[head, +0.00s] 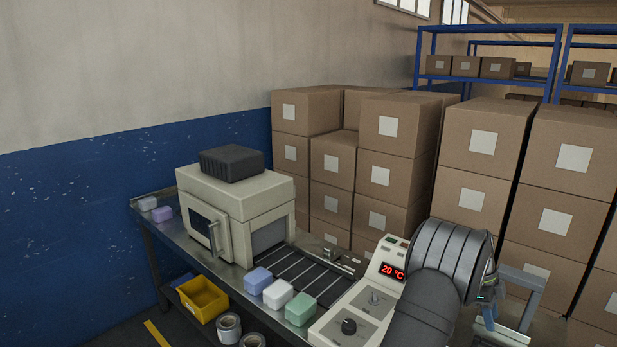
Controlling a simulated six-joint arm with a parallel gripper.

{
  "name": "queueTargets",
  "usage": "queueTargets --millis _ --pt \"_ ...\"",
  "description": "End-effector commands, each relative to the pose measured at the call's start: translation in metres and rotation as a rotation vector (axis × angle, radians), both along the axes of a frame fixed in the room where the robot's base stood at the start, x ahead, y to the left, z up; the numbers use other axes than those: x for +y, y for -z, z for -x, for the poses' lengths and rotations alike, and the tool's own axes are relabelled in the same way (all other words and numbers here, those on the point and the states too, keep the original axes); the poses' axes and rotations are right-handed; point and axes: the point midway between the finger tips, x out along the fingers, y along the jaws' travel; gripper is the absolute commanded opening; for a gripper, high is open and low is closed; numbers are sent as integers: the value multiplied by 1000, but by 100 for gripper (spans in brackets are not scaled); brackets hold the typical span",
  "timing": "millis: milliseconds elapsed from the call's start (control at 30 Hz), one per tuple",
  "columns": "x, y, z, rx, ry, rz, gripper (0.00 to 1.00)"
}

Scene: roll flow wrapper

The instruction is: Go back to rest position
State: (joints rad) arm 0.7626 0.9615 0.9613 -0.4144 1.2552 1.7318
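My arm fills the lower right of the head view, as a dark grey sleeve and a ringed silver section in front of the wrapper's control panel (362,308). A small metallic part at its right side looks like my gripper (488,301); its fingers are too small and covered to read, and I see nothing clearly held. The beige wrapper machine (262,213) stands on the metal table, with a dark grey block (231,163) on top. Its dark conveyor (305,272) runs toward the panel, whose red display reads 20 °C.
Blue (257,280), white (278,293) and green (299,309) blocks line the table's front edge. White (147,203) and purple (162,214) blocks lie at the far left. A yellow bin (203,299) and rolls (229,327) sit below. Stacked cartons (388,158) stand behind.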

Motion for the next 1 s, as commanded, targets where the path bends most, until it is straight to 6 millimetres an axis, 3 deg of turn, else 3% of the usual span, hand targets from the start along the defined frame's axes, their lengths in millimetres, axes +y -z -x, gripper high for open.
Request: queueTargets --millis 200,400,633,1000 --pt "-12 41 12 1 1 -3 38" --pt "-19 67 20 2 0 -2 38" --pt "-23 78 23 0 -1 0 38" --pt "-22 76 22 0 -1 0 38"
